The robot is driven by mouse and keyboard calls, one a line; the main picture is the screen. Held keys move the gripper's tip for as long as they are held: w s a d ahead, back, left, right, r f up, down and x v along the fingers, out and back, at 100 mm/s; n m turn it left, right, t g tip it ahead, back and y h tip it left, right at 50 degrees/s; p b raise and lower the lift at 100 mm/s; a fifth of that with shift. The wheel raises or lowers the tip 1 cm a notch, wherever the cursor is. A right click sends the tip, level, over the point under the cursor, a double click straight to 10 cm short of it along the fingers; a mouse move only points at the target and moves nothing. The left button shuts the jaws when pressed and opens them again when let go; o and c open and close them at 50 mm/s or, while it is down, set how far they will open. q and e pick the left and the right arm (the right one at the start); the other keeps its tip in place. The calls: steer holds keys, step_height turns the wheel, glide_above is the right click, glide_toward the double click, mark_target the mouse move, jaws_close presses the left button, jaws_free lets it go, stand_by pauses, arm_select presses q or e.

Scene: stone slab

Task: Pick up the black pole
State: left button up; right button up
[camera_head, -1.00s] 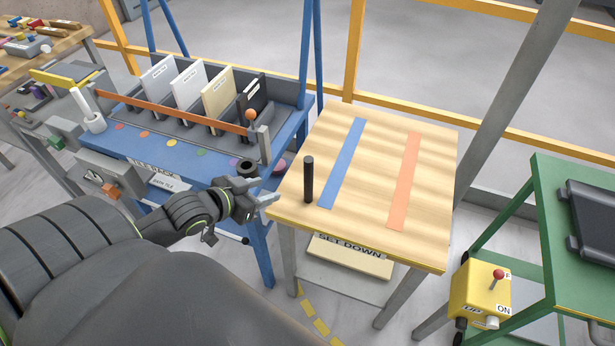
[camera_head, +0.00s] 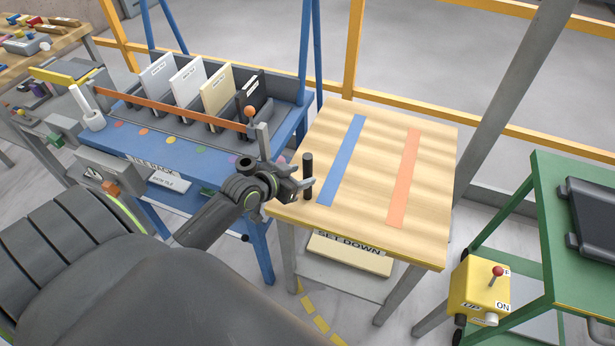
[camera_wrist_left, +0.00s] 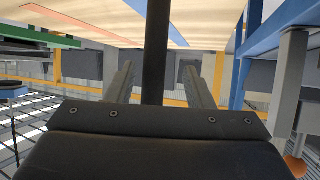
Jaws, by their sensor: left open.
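The black pole (camera_head: 308,176) stands upright on the wooden table (camera_head: 352,241), near its left edge and left of the blue strip. My left gripper (camera_head: 298,182) is open at the table's left edge, with its fingers right beside the pole. In the left wrist view the black pole (camera_wrist_left: 154,50) shows centred between the two spread fingers of my left gripper (camera_wrist_left: 160,82), with a gap on either side. The gripper body hides one end of the pole there. My right gripper is not in view.
A blue strip (camera_head: 343,160) and an orange strip (camera_head: 405,178) lie on the otherwise clear table. A blue rack (camera_head: 215,165) with upright tiles and an orange bar stands at left. A yellow control box (camera_head: 478,292) and green cart (camera_head: 556,200) are at right.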

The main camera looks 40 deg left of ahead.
mark_target(305, 175)
arm_select(q)
steer(key=w, duration=0.1)
steer(key=w+d+f, duration=0.1)
steer(key=w, duration=0.1)
steer(key=shift+d+f+p, duration=0.1)
steer(key=shift+p, duration=0.25)
steer(key=shift+w+f, duration=0.35)
steer(key=shift+w, duration=0.25)
jaws_close()
